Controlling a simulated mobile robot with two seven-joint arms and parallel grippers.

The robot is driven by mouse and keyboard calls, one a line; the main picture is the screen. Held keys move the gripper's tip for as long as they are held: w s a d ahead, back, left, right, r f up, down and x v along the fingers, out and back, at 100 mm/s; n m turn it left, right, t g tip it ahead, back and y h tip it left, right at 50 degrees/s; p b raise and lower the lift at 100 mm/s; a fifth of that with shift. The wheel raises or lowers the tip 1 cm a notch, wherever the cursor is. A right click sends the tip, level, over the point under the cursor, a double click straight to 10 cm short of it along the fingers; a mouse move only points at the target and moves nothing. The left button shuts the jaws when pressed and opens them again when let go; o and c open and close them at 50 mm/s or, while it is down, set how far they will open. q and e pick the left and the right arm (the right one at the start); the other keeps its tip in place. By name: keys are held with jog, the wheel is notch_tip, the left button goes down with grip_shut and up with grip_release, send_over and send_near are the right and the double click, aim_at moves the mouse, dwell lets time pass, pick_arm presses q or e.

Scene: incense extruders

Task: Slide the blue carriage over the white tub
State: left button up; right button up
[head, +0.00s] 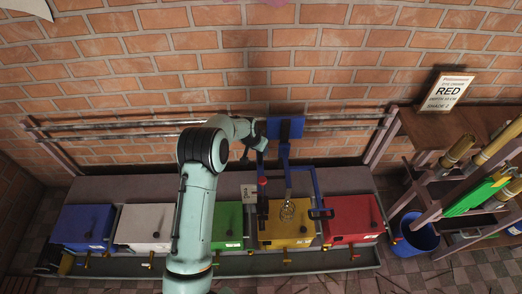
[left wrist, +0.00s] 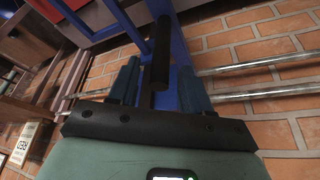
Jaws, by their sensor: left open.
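The blue carriage (head: 286,128) hangs on the rails at the back wall, and its frame reaches down over the yellow tub (head: 272,234). The white tub (head: 146,224) stands two places to the left, partly behind my arm. My left gripper (head: 254,139) is at the carriage's left side. In the left wrist view my left gripper (left wrist: 160,82) is open, with a finger on each side of a dark upright handle (left wrist: 161,55) in front of blue carriage parts (left wrist: 184,88). I cannot tell whether the fingers touch it. My right gripper is not in view.
Two metal rails (head: 345,122) run along the brick wall. Blue (head: 80,225), green (head: 228,222) and red (head: 352,216) tubs share the bench. A sign reading RED (head: 447,92) stands on a shelf at the right. The rails left of my arm look clear.

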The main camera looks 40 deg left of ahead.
pick_arm(q)
jog(key=shift+x, duration=2.2)
jog(key=shift+c, duration=0.4)
jog(key=shift+a, duration=0.1)
grip_shut()
